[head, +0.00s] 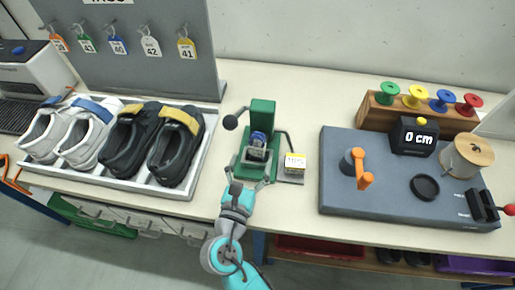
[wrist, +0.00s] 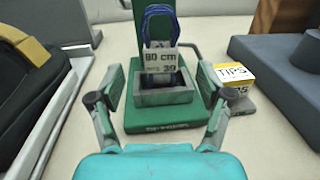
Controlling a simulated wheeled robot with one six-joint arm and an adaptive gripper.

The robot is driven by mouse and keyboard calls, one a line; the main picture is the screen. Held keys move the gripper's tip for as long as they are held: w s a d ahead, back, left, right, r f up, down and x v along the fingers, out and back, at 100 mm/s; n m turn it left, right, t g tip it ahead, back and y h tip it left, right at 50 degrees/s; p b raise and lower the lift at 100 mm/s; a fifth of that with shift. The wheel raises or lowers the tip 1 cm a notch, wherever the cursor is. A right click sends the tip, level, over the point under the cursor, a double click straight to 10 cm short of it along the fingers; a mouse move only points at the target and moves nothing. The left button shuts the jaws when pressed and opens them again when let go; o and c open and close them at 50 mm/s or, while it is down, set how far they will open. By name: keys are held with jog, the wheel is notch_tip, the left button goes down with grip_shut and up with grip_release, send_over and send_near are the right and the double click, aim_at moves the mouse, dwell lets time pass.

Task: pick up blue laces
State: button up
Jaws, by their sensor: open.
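The blue laces (wrist: 159,22) are a looped bundle in the green device (wrist: 128,116), with a grey label reading "80 cm" and "39" in front of them. In the head view the laces (head: 258,138) show as a small blue bundle in the middle of the green device (head: 262,110). My gripper (wrist: 158,98) is open, its two fingers spread on either side of the device's low grey block. The laces are ahead of the fingertips and between them in the wrist view. Nothing is held. I cannot tell whether the fingers touch the device.
A small box marked "TIPS" (wrist: 232,74) stands right of the device. A tray (head: 180,189) of white and black shoes lies to the left. A grey board (head: 335,195) with an orange crank (head: 359,168) and a "0 cm" display (head: 415,137) is at right.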

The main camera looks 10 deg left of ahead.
aim_at(256, 150)
jog(key=shift+w+d+f, duration=0.1)
jog(key=shift+w+d, duration=0.05)
jog(key=shift+w, duration=0.95)
jog(key=shift+w+d+f, duration=0.15)
jog(key=shift+w+d, duration=0.05)
jog(key=shift+w, duration=0.85)
jog(key=shift+w+d+f, duration=0.1)
jog(key=shift+w+d, duration=0.05)
jog(key=shift+w, duration=0.95)
jog(key=c, duration=1.2)
